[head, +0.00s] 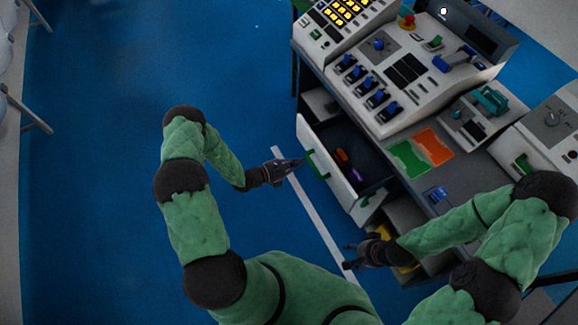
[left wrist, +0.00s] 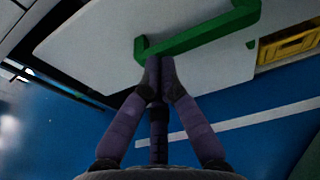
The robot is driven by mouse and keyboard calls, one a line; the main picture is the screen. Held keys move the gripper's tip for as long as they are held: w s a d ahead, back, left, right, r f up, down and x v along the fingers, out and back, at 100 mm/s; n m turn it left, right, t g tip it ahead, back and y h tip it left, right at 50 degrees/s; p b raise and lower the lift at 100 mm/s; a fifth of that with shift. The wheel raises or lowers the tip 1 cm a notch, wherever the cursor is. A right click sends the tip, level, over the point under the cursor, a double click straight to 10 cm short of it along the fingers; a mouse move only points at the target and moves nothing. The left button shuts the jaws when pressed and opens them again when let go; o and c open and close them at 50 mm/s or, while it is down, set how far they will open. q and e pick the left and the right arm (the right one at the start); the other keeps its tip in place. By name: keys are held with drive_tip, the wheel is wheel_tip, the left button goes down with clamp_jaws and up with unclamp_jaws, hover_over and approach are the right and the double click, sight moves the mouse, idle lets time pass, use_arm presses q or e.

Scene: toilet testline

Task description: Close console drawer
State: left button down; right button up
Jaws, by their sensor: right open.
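The console drawer stands pulled out, its white front (head: 325,172) facing left with a green handle (head: 316,164). Inside lie an orange item (head: 342,156) and a purple item (head: 358,174). My left gripper (head: 297,163) is just left of the drawer front, fingertips close to it. In the left wrist view the fingers (left wrist: 157,65) are together, with nothing seen between them, at the green handle (left wrist: 200,32) near the white front (left wrist: 100,50); I cannot tell whether they touch. My right gripper (head: 347,257) is open and empty, below the drawer.
The console (head: 385,75) with switches and lit yellow buttons stands above the drawer. Green and orange pads (head: 408,158) lie on its worktop. A lower compartment holds something yellow (head: 408,264). The blue floor (head: 90,150) at left is clear, with a white line (head: 318,215).

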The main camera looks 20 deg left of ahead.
use_arm(q)
drive_tip(key=shift+w+d+f, duration=0.1)
drive_tip(key=shift+w+d, duration=0.2)
drive_tip(key=shift+w, duration=0.05)
drive_tip(key=r+b+x, duration=0.1)
drive_tip(key=x, duration=0.5)
drive_tip(key=r+b+x, duration=0.1)
drive_tip(key=x, duration=0.5)
drive_tip(key=r+b+x, duration=0.2)
drive_tip(key=x, duration=0.5)
drive_tip(key=shift+w+d, duration=0.3)
drive_tip(key=shift+d, duration=0.15)
drive_tip(key=shift+w+d, duration=0.2)
drive_tip(key=shift+w, duration=0.15)
drive_tip(key=shift+r, duration=0.2)
drive_tip(key=shift+w, duration=0.1)
